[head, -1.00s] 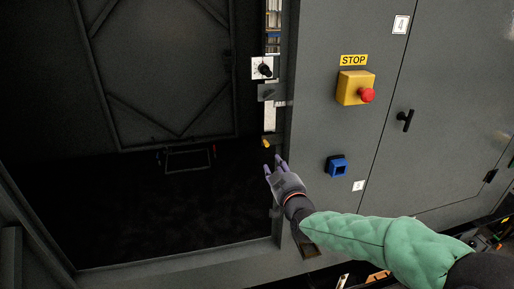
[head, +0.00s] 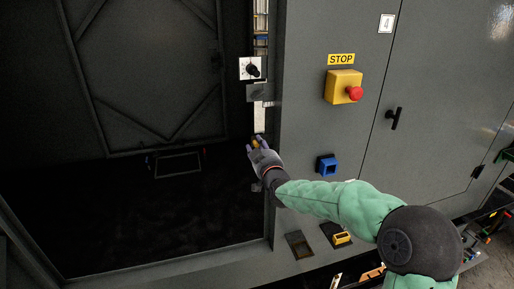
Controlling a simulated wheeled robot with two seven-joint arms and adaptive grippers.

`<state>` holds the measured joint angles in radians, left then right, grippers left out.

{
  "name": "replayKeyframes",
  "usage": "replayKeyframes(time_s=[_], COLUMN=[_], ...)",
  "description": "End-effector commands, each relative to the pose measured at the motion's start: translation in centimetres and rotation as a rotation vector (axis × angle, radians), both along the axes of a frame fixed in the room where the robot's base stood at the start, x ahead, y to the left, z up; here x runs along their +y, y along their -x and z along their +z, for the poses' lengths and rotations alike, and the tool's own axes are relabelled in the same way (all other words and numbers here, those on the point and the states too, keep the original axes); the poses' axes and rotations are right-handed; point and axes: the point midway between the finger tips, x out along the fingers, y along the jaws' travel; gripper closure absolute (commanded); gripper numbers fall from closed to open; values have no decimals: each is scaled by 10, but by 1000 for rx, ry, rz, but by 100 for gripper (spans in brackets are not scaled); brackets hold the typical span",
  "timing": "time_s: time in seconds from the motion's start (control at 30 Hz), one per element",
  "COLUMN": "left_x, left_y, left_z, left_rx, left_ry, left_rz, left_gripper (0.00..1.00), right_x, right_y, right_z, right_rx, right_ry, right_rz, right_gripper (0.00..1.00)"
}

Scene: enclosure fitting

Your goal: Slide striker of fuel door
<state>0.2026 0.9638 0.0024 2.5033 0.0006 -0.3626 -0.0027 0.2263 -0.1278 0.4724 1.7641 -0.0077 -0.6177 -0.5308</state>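A small orange-yellow piece (head: 255,144) sits on the inner right edge of the dark enclosure opening; I cannot tell for sure whether it is the striker. My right gripper (head: 254,146) is at this piece, with its purple-grey fingertips on either side of it. I cannot tell whether the fingers press on it. Above it, a pale vertical strip (head: 260,120) and a small grey metal plate (head: 259,92) are on the same edge. My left gripper is not in view.
A white plate with a black knob (head: 252,69) is above the grey plate. On the grey panel to the right are a yellow box with a red stop button (head: 354,93), a blue socket (head: 327,165) and a black door handle (head: 394,118). The dark opening (head: 110,220) is at left.

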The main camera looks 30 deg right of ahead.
Motion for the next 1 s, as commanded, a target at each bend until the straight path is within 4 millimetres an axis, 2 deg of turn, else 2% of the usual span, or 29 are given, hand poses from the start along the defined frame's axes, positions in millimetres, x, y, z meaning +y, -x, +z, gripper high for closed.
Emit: replayKeyframes(time_s=[0.4, 0.47, 0.53, 0.57, 0.83, 1.0], left_x=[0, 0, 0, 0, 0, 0], left_y=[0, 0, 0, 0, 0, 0], left_z=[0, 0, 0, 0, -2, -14], left_rx=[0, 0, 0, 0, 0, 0], left_ry=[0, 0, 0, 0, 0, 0], left_rz=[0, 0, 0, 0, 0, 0], left_gripper=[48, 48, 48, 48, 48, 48], right_x=[-1, -1, -1, -1, -3, -14], right_y=[-7, -7, -7, -7, -6, -4], right_z=[0, 0, 0, 0, 0, -2], right_rx=[0, 0, 0, 0, -1, -4], right_ry=[0, 0, 0, 0, -1, 1], right_rz=[0, 0, 0, 0, -1, -1], right_gripper=[61, 75, 95, 100, 100, 100])
